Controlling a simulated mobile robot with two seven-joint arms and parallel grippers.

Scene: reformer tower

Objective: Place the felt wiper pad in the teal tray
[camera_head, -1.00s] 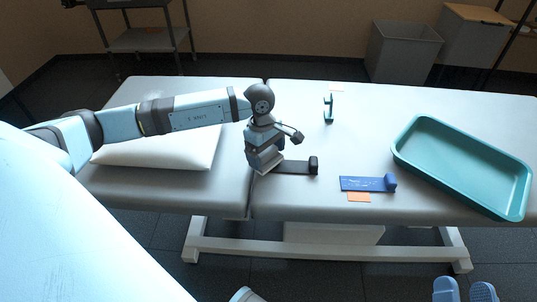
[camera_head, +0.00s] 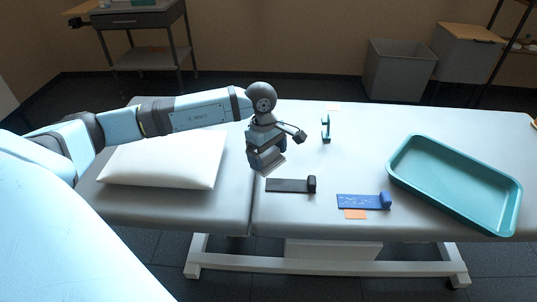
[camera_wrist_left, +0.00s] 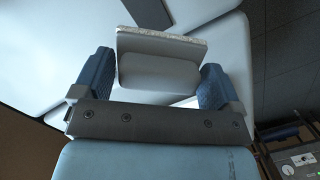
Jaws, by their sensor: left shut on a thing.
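My left gripper (camera_head: 265,152) hangs over the middle of the padded table, near its seam. In the left wrist view its two blue fingers (camera_wrist_left: 158,78) are shut on the felt wiper pad (camera_wrist_left: 160,48), a pale grey block with a speckled cream edge at the far side. In the head view the pad (camera_head: 272,167) shows only in small part below the fingers, apart from the table top. The teal tray (camera_head: 398,184) lies on the table at the right; it is empty. My right gripper is not in view.
A black strip with a rolled end (camera_head: 288,185) lies just below the gripper. A blue strip (camera_head: 360,201) and an orange card (camera_head: 355,214) lie between it and the tray. A small teal object (camera_head: 325,129) stands further back. A white pillow (camera_head: 165,160) lies left.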

